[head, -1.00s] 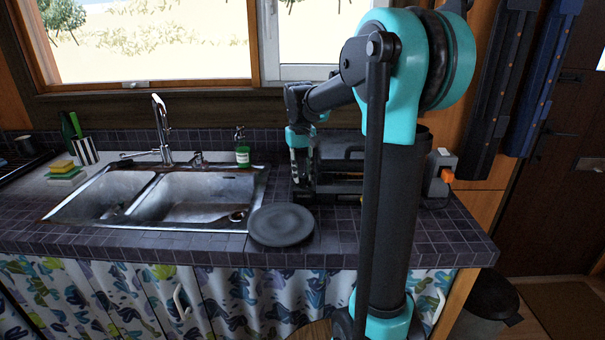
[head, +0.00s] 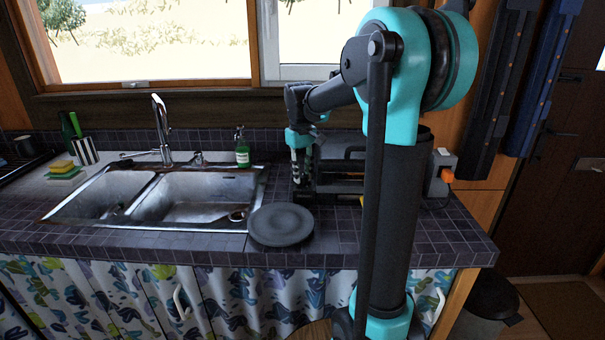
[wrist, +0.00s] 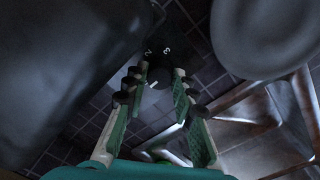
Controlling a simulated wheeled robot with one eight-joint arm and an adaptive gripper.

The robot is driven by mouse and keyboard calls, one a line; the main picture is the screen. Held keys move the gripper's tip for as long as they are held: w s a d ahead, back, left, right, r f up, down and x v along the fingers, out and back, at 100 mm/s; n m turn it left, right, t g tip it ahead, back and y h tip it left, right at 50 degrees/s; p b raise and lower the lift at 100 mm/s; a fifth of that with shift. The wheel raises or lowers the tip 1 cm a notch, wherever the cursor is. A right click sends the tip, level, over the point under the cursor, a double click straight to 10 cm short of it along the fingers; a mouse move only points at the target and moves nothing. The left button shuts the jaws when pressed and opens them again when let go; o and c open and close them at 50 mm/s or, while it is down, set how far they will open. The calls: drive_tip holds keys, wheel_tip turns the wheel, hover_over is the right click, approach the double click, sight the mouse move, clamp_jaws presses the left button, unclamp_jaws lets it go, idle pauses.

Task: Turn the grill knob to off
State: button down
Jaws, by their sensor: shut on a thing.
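The black grill (head: 350,167) stands on the tiled counter at the back, partly hidden behind my arm. Its dark body (wrist: 50,65) fills the left of the wrist view. The grill knob (wrist: 162,70) is dark with white digits around it, a 2 and a 3 among them, at the top middle of the wrist view. My gripper (wrist: 160,78) is shut on the knob, with a fingertip on each side. In the head view my gripper (head: 303,172) points down at the grill's left side, and the knob cannot be made out. The knob's exact setting is unclear.
A dark round plate (head: 281,226) lies in front of the grill, near the counter's front edge. The metal sink (head: 205,207) is to the left, with a green soap bottle (head: 242,150) behind it. A grey box with an orange part (head: 441,172) stands right of my arm.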

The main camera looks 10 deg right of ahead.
sight(301, 176)
drive_tip(key=c, duration=1.5)
unclamp_jaws()
wheel_tip(301, 176, up, 12)
drive_tip(key=shift+a, duration=0.25)
drive_tip(key=shift+s, duration=0.1)
